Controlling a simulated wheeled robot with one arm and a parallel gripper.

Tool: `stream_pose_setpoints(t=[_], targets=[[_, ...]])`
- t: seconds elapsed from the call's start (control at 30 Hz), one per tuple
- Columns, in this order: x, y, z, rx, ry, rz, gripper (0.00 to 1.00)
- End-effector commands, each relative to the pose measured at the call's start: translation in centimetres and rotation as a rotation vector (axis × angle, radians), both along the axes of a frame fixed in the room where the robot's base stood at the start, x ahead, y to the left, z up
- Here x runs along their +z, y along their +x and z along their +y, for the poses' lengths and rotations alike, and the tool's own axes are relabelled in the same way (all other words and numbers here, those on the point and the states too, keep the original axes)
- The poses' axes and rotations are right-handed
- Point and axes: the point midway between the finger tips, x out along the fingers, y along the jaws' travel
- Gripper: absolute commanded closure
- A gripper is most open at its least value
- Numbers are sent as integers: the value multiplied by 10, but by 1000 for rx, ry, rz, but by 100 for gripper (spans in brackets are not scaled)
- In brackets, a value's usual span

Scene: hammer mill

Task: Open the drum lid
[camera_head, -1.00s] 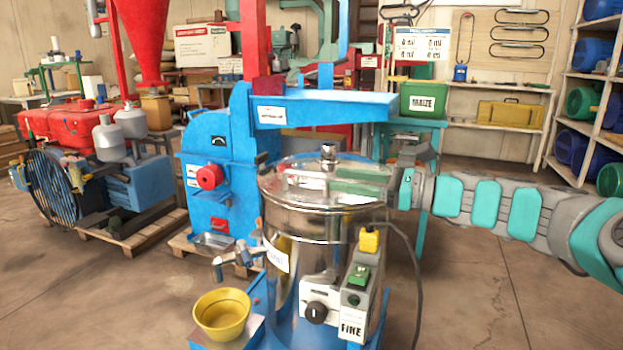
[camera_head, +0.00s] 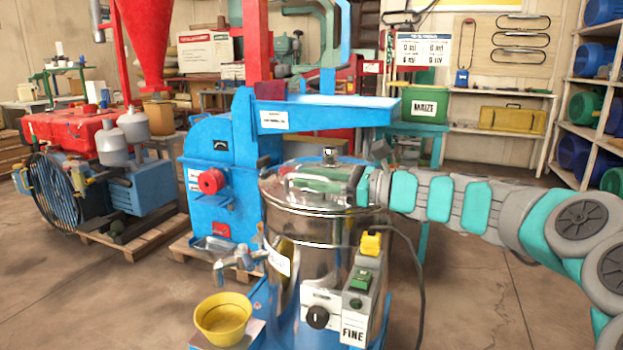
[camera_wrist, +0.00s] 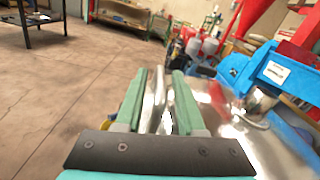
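The drum (camera_head: 320,235) is a shiny metal cylinder on a blue stand. Its polished lid (camera_head: 290,200) lies flat on top, with a small metal knob (camera_head: 329,156) at the middle. The lid and knob also show at the right in the wrist view (camera_wrist: 258,103). My gripper (camera_head: 290,180) reaches in from the right, low over the lid. In the wrist view its two green fingers (camera_wrist: 157,85) are apart. A shiny curved metal edge shows between them; I cannot tell whether it is the lid's rim or a handle, or whether the fingers touch it.
A blue mill (camera_head: 215,175) with a overhanging blue beam (camera_head: 340,110) stands behind the drum. A control box (camera_head: 358,295) with a cable is on the drum's front. A yellow bowl (camera_head: 222,318) sits below the spout at left.

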Motion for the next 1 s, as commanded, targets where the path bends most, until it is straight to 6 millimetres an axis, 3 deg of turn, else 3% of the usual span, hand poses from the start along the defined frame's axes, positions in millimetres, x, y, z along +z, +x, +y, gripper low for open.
stream_pose_setpoints(t=[0.07,0.3,1.0], targets=[[0,0,0,0,0,0,72],[0,0,0,0,0,0,99],[0,1,-1,-2,0,0,100]])
